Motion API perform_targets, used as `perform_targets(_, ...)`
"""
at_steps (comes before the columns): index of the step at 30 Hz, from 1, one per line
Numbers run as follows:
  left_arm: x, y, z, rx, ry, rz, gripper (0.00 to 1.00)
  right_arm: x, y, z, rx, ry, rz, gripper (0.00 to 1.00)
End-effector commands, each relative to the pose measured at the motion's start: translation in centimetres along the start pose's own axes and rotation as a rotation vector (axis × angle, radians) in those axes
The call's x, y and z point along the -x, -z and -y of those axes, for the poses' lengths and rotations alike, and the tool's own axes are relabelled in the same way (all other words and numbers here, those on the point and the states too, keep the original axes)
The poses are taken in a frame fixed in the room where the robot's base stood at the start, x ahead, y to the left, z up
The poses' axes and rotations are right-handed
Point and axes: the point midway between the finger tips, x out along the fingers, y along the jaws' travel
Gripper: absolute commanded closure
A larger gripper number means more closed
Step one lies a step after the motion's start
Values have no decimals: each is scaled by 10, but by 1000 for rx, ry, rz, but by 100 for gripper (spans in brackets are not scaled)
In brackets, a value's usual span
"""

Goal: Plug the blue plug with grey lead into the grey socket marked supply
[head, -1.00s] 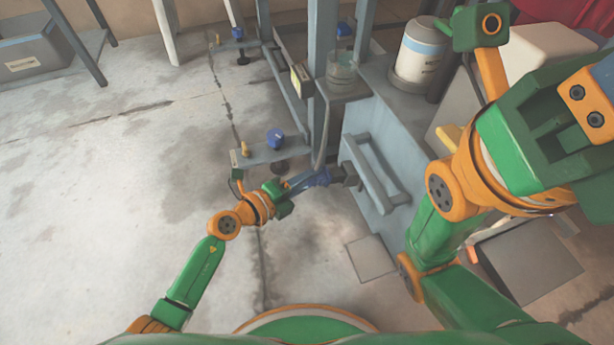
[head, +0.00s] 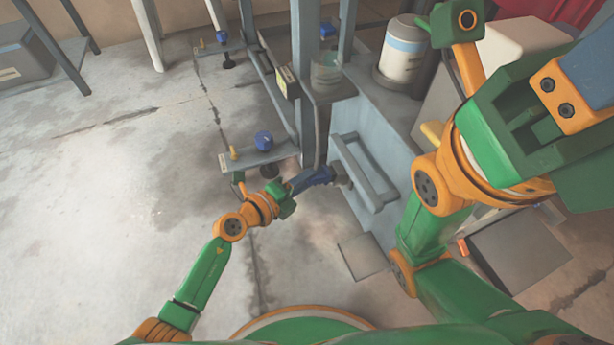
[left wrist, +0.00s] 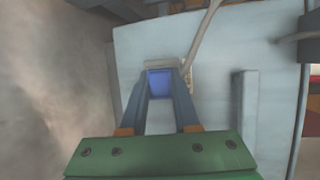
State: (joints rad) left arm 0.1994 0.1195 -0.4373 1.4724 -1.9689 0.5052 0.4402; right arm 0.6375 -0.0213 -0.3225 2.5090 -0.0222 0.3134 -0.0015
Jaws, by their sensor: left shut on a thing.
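My left gripper (head: 318,178) has its blue-grey fingers shut on the blue plug (head: 325,174), at the front of the grey press cabinet. The plug also shows as a blue block (left wrist: 160,83) between the fingertips in the left wrist view. The grey socket (head: 342,174) is directly ahead of the plug on the cabinet face; its grey rim (left wrist: 154,64) shows just beyond the plug. Whether the plug is inside or only against it is hidden. A grey lead (left wrist: 206,38) runs up from the plug area. My right gripper (head: 590,85) is partly visible at the right edge, its fingertips out of sight.
A grey handle bar (head: 362,175) stands out from the cabinet right of the socket. A white drum (head: 402,50) stands behind.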

Motion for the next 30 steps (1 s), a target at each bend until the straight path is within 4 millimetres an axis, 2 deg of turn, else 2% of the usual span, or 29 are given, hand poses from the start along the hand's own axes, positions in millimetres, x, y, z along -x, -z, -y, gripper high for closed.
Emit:
perform_targets(4,-4,2,0,0,0,0,100,0,0,0,0,0,0,50)
perform_targets(5,-4,2,0,0,0,0,65,0,0,0,0,0,0,50)
perform_targets(8,-3,2,0,0,0,0,38,0,0,0,0,0,0,50)
perform_targets(9,-3,2,0,0,0,0,36,0,0,0,0,0,0,50)
perform_targets(18,-3,2,0,0,-1,-1,36,0,1,0,-1,0,-5,50)
perform_targets(20,-3,2,0,0,-1,-1,36,12,-7,-2,-2,-7,32,50)
perform_targets(21,9,0,5,2,-4,0,36,4,-13,-5,-2,-8,42,50)
perform_targets(24,34,1,5,2,-6,-1,36,-4,-21,-9,-3,-13,59,50)
perform_targets(27,54,1,3,1,-5,-1,36,-6,-26,-11,-4,-17,70,50)
perform_targets(30,65,1,2,1,-2,-1,36,-6,-27,-12,-4,-19,75,50)
